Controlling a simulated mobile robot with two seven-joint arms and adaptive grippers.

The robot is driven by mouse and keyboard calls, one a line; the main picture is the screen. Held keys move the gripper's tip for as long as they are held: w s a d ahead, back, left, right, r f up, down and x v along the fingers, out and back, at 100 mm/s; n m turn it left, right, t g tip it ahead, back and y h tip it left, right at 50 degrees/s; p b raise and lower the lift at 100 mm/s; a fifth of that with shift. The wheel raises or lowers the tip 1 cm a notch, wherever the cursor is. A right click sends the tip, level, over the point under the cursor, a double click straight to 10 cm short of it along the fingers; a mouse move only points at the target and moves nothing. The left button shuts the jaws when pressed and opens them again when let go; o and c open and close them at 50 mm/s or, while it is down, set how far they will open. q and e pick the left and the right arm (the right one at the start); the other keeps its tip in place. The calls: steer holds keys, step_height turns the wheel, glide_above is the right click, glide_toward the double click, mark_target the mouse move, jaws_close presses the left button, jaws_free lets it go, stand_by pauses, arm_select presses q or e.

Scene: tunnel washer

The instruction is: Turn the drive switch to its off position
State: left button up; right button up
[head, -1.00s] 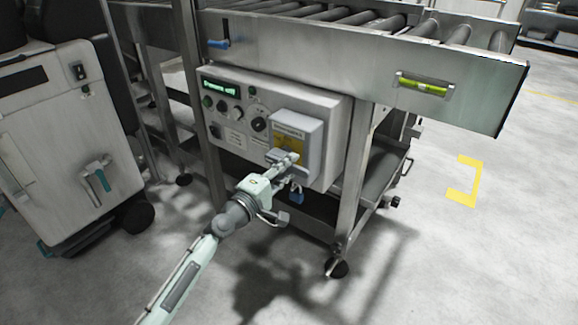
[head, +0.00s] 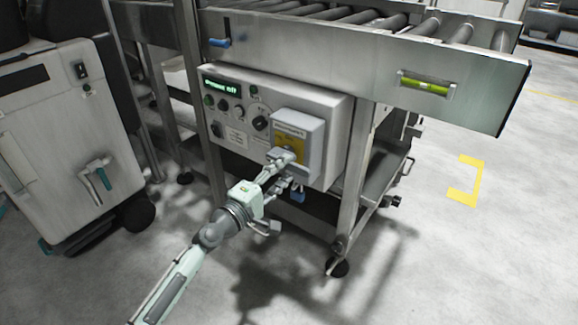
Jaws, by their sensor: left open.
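A grey control box (head: 228,140) hangs under the roller conveyor, with a green-lit display (head: 221,87), several dark knobs and a raised grey switch housing (head: 311,143). The housing bears a yellow plate (head: 292,143), which looks like the place of the drive switch; its handle is hidden behind my fingers, so I cannot tell its position. My left gripper (head: 283,168) is open in front of the lower part of the yellow plate. I cannot tell whether its fingers touch the handle. A blue padlock (head: 298,196) hangs just below the housing. My right gripper is not in view.
The steel conveyor frame (head: 352,170) has a leg right of the box and a blue handle (head: 219,43) above it. A spirit level (head: 425,87) sits on the side rail. A grey cabinet (head: 75,150) stands at left. The floor at right is clear, with yellow marking (head: 466,194).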

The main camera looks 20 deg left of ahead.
arm_select(q)
steer(key=v, duration=0.8)
steer(key=shift+s, duration=0.4)
steer(key=shift+a, duration=0.15)
